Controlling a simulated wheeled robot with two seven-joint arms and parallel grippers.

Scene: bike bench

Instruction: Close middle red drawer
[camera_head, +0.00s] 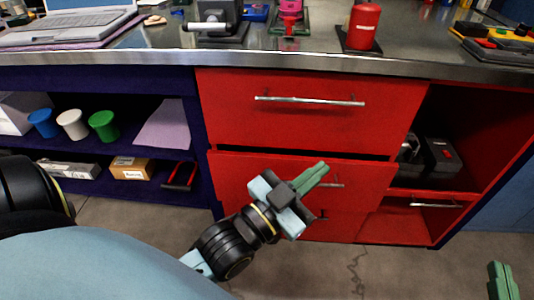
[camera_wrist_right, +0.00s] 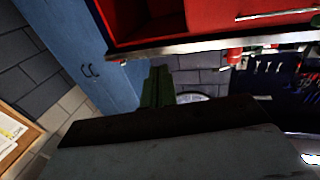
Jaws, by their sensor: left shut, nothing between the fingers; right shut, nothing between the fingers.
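The middle red drawer (camera_head: 235,167) sits below the closed top red drawer (camera_head: 310,120) in the head view. It stands slightly out, with a dark gap along its top edge. Its silver handle (camera_head: 334,185) is partly hidden behind my left gripper (camera_head: 318,172). The left gripper is shut and empty, its green fingers in front of the drawer face; I cannot tell whether they touch it. My right gripper (camera_head: 504,282) is shut and empty at the lower right, away from the drawer. Its green fingers also show in the right wrist view (camera_wrist_right: 157,88).
A lower red drawer (camera_head: 345,229) is partly hidden by my left gripper. Open shelves with cups (camera_head: 72,124) are at the left, and an open red compartment with a black case (camera_head: 440,158) is at the right. The metal worktop (camera_head: 300,57) runs above. The floor in front is clear.

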